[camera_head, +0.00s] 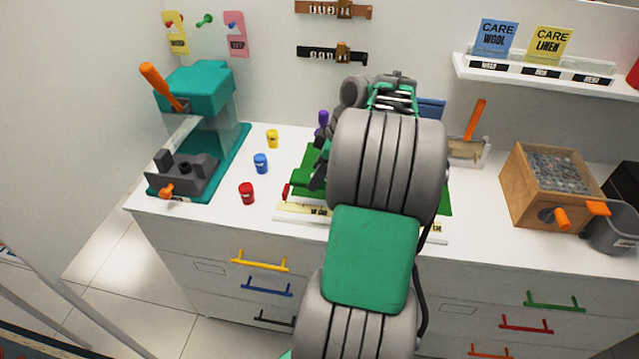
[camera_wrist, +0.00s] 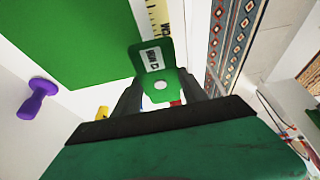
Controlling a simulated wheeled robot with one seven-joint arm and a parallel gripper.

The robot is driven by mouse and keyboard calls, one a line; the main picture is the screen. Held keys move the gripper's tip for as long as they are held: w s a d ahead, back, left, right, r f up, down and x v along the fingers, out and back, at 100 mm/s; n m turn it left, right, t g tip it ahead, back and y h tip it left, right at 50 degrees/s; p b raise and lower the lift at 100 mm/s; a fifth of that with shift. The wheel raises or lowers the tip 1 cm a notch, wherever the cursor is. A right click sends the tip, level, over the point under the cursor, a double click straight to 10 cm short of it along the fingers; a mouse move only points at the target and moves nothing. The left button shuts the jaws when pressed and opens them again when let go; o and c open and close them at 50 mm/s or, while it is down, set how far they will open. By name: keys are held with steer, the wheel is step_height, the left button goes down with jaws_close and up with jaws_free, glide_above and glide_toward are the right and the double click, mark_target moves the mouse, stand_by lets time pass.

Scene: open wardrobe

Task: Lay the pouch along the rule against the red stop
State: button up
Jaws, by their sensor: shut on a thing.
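My gripper (camera_wrist: 162,88) is shut on a small green pouch (camera_wrist: 154,78) in the wrist view. The pouch has a white label with dark print and a pale round spot, and sits between the two dark fingers. Beyond it lie a green mat (camera_wrist: 75,35) and the pale, marked rule (camera_wrist: 160,14). In the head view, the rule (camera_head: 303,209) runs along the mat's front edge, with the red stop (camera_head: 286,190) near its left end. My arm hides the rule's middle, and the pouch is not clear there. I cannot tell whether the pouch touches the mat.
Red (camera_head: 247,193), blue (camera_head: 261,163) and yellow (camera_head: 272,138) cups stand left of the mat. A purple-handled thing (camera_head: 322,124) stands behind it. A teal press (camera_head: 195,100) is at far left, a wooden box (camera_head: 552,185) at right. The counter's front left is clear.

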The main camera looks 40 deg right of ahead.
glide_above(320, 194)
step_height(320, 194, down, 6)
steer(key=shift+a+r, duration=0.1)
steer(key=shift+r, duration=0.15)
steer(key=shift+f+p, duration=0.35)
steer(key=shift+f, duration=1.4)
steer(key=o, duration=1.3)
steer(key=shift+o, duration=0.2)
